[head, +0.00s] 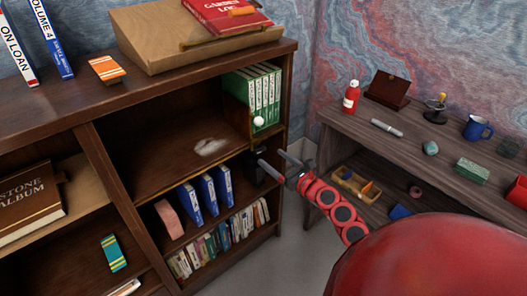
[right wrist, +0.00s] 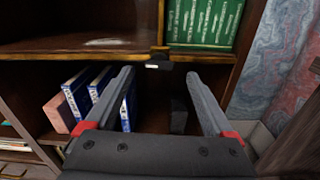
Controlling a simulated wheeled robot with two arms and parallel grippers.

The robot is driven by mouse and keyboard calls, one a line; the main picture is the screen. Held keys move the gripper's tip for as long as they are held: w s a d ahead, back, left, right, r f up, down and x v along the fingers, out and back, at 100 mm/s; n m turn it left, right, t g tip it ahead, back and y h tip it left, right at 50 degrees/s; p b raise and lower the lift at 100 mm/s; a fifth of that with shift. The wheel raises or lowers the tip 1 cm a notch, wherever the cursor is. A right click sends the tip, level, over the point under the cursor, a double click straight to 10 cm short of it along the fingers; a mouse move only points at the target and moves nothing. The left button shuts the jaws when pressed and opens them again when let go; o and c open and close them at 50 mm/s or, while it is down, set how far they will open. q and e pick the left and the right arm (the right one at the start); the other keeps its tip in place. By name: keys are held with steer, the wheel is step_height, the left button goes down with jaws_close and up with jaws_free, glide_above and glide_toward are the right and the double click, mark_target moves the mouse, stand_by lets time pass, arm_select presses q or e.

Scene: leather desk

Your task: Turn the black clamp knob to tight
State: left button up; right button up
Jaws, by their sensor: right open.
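The black clamp knob (right wrist: 158,65) shows in the right wrist view at the front edge of the bookcase shelf, below a brass-coloured upright, with a small pale mark on its front. In the head view the knob (head: 260,150) is small and dark at the shelf edge, just beyond my fingers. My right gripper (head: 277,162) is open and empty in front of the bookcase. In the right wrist view its fingers (right wrist: 160,74) point toward the shelf edge, one to each side of the knob; contact cannot be told. My left gripper is not in view.
Green binders (head: 262,93) stand above the knob. Blue binders (head: 208,193) stand on the shelf below, left of my gripper; a dark block (right wrist: 178,115) is also there. A side table (head: 400,135) with a red bottle (head: 351,97) and blue mug (head: 477,128) stands right.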

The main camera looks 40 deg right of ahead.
mark_target(262, 150)
steer(key=w, duration=0.5)
steer(key=shift+w+a+f, duration=0.1)
steer(key=shift+w+a, duration=0.15)
steer(key=shift+w, duration=0.1)
steer(key=c, duration=1.4)
